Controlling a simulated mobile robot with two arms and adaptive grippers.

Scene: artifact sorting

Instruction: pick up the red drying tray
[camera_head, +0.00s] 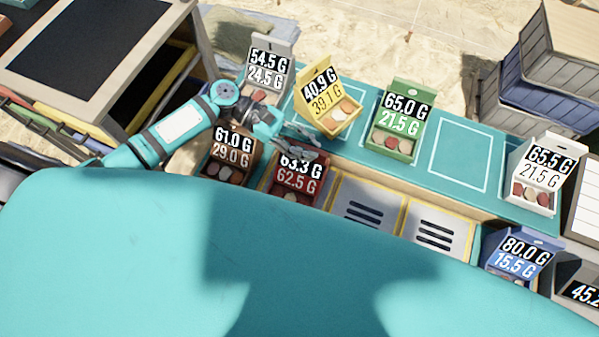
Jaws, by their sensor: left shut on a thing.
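The red drying tray (309,183) stands at the near edge of the teal table, left of centre. Its labels read 63.3 G and 62.5 G, and several round pieces lie in its lower part. My left gripper (305,143) reaches in from the left and is shut on the upper back edge of the red tray. The fingers hide part of that edge. My right gripper is not in view.
A brown tray (231,152) stands close on the left, under my arm. White (272,50), yellow (338,90) and green (412,97) trays stand behind. Two slotted grey panels (365,208) lie to the right. Another white tray (553,155) and a blue tray (522,243) stand far right.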

